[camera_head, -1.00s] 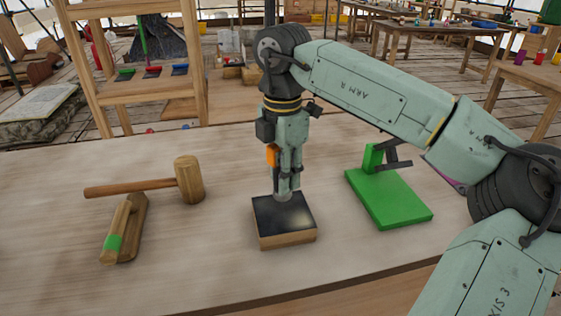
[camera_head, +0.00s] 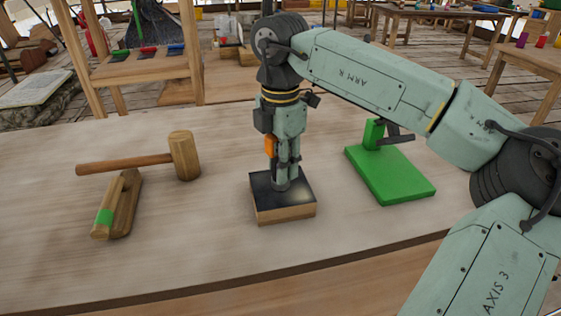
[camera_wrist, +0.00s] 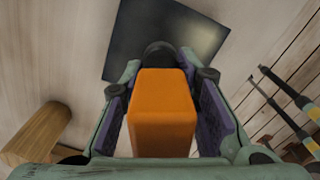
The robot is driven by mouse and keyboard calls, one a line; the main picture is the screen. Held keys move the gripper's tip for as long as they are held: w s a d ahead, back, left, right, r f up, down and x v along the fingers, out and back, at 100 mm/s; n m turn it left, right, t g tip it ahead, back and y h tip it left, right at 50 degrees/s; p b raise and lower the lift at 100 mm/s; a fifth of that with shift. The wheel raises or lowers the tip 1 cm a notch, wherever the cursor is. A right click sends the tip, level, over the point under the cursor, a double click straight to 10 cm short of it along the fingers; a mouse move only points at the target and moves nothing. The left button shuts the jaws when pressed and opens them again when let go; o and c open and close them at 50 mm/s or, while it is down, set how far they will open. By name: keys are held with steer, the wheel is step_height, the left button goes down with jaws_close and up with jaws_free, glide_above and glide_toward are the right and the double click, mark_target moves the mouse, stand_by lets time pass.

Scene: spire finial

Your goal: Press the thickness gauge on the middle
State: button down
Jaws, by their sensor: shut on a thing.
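The thickness gauge has an orange body (camera_wrist: 162,112), which fills the space between my fingers in the wrist view. In the head view its orange side (camera_head: 270,146) shows at the left of my gripper (camera_head: 283,162). My gripper points straight down and is shut on the gauge. A dark, glossy plate (camera_head: 301,188) on a wooden block (camera_head: 287,214) lies right under it. The gauge's lower end appears to meet the plate near its middle; whether it is pressed in cannot be told. In the wrist view the dark plate (camera_wrist: 190,35) shows beyond a dark round part of the gauge.
A wooden mallet (camera_head: 184,156) and a wooden tool with a green band (camera_head: 118,205) lie on the table to the left. A green stand (camera_head: 392,178) with a dark clamp-like part is at right. The table front is clear.

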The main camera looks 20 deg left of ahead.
steer(key=c, duration=1.2)
jaws_free()
steer(key=shift+o, duration=0.2)
